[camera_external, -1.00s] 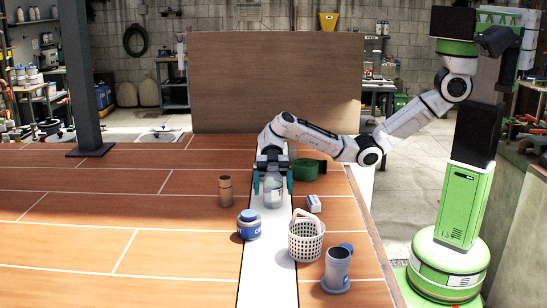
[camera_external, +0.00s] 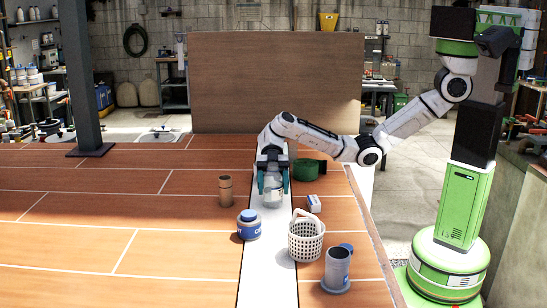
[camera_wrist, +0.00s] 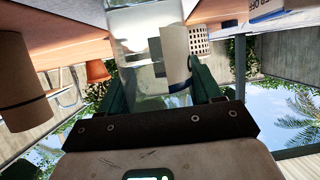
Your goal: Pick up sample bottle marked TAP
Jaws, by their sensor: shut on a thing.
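A clear bottle (camera_external: 271,196) stands on the white strip of the table, between the fingers of my gripper (camera_external: 272,186). In the wrist view the clear bottle (camera_wrist: 145,35) is large and see-through, with a white patch like a label on its right side. I cannot read any marking on it. The green fingers of my gripper (camera_wrist: 158,85) are shut on the bottle from both sides. My gripper hides its upper part in the external view. I cannot tell any gap between the bottle and the table.
A blue-lidded jar (camera_external: 248,226), a white basket (camera_external: 305,243) and a grey cup-like vessel (camera_external: 337,270) stand nearer the camera. A brown cylinder (camera_external: 225,190) is left, a small white box (camera_external: 314,203) right. A green roll (camera_external: 305,170) lies behind right. The table's left side is clear.

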